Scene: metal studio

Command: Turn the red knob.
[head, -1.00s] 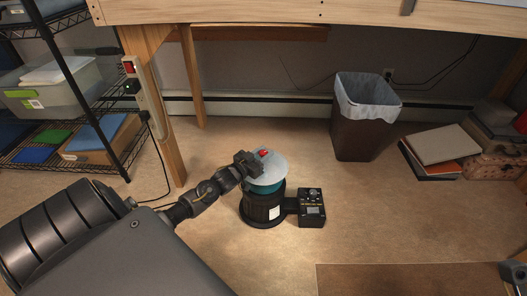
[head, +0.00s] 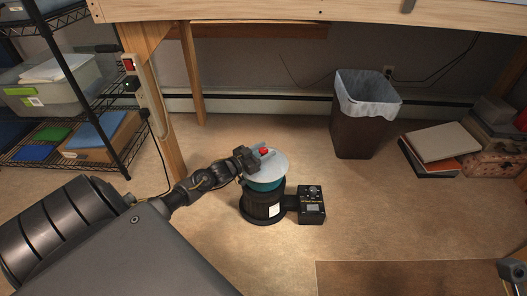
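The small red knob (head: 264,151) sits on the pale round top (head: 276,165) of a device with a teal band and a black ribbed cylinder (head: 262,206). The device stands upright on the floor. My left gripper (head: 250,159) reaches in from the left over the disc's left edge, close beside the knob. The fingertips are small and dark here, so I cannot tell whether they touch the knob or how wide they are apart. Only a small dark part shows at the lower right edge; I cannot make out a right gripper there.
A black control box (head: 311,207) joins the device on its right. A lined waste bin (head: 357,133) and stacked books (head: 443,142) stand behind to the right. A wooden table leg (head: 156,112) and wire shelf (head: 108,145) stand left. Floor right of the box is clear.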

